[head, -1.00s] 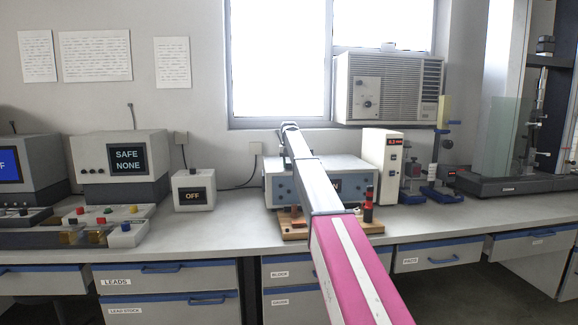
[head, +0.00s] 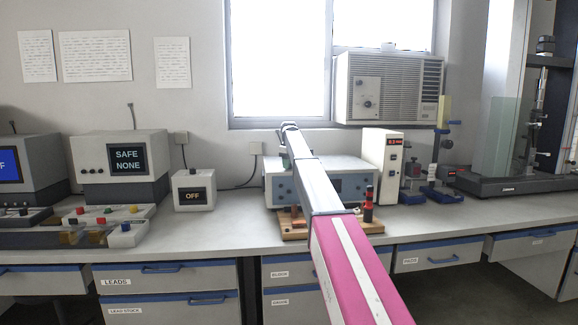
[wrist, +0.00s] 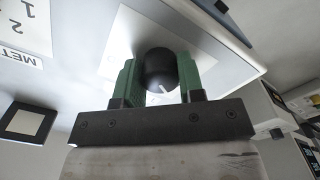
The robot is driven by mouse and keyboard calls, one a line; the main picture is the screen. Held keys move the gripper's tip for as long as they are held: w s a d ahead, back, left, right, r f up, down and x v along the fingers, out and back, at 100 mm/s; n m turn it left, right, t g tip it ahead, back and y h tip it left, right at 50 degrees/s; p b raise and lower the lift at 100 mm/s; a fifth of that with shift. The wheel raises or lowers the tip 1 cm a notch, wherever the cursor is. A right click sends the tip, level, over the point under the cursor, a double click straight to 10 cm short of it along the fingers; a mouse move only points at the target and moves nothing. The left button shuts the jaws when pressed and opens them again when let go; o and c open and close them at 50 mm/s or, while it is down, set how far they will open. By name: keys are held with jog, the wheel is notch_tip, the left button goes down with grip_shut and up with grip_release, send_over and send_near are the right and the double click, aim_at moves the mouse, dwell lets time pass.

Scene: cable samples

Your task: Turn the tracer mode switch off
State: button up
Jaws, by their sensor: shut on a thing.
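In the wrist view a round black knob (wrist: 161,66) with a short white pointer mark sits on a pale plate on a light panel (wrist: 80,50). My gripper (wrist: 158,80) has its two green fingers on either side of the knob, shut on it. No label naming the knob is readable; panel print includes "1", "2" and "MET". In the head view my arm stretches over the bench to a grey instrument box (head: 345,172) with a blue-grey front.
A small box (head: 194,205) with an "OFF" display stands left of the instrument. Further left, a monitor (head: 90,150) reads "SAFE NONE". A wooden board (head: 295,231) with red and black posts lies before the instrument. A white unit (head: 372,150) stands close to its right.

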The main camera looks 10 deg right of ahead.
jog(key=shift+n, duration=0.4)
jog(key=o, duration=0.9)
jog(key=shift+r, duration=0.15)
notch_tip(320, 180, up, 10)
jog(key=shift+f, duration=0.1)
jog(key=shift+r, duration=0.4)
jog(key=shift+s, duration=0.1)
